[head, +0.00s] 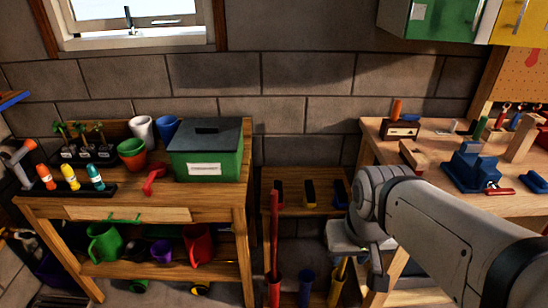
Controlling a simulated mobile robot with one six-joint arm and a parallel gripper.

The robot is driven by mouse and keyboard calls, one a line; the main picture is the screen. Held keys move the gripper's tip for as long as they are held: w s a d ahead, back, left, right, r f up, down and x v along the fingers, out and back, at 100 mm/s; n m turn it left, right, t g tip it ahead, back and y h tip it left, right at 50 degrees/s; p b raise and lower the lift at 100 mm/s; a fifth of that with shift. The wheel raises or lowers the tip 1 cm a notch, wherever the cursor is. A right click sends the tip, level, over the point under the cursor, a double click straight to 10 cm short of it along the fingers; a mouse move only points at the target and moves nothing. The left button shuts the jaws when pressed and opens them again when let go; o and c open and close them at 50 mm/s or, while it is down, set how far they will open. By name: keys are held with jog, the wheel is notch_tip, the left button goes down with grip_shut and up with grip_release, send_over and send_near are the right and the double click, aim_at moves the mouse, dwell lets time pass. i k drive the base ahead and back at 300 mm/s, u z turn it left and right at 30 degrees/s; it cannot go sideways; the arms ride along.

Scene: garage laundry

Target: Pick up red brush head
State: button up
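A red brush head (279,193) with a dark face stands on a low wooden shelf (318,210) between the two benches. A yellow brush head (310,192) and a blue brush head (340,193) stand to its right in a row. A tall red handle (273,235) rises just in front of the red brush head and overlaps its left part in the picture. My gripper (377,278) hangs at the end of my arm, right of and below the brush heads, apart from them. Its fingers are small and partly hidden, so their opening is unclear.
The left bench (228,192) carries a green box (206,152), pots, bottles and a red scoop (154,180). Blue (306,288) and yellow (338,280) upright handles stand below the shelf. The right workbench (430,150) holds a blue vise (470,168) and tools.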

aim_at(277, 185)
jog(key=u, duration=0.05)
jog(key=i, duration=0.9)
jog(key=z, duration=0.05)
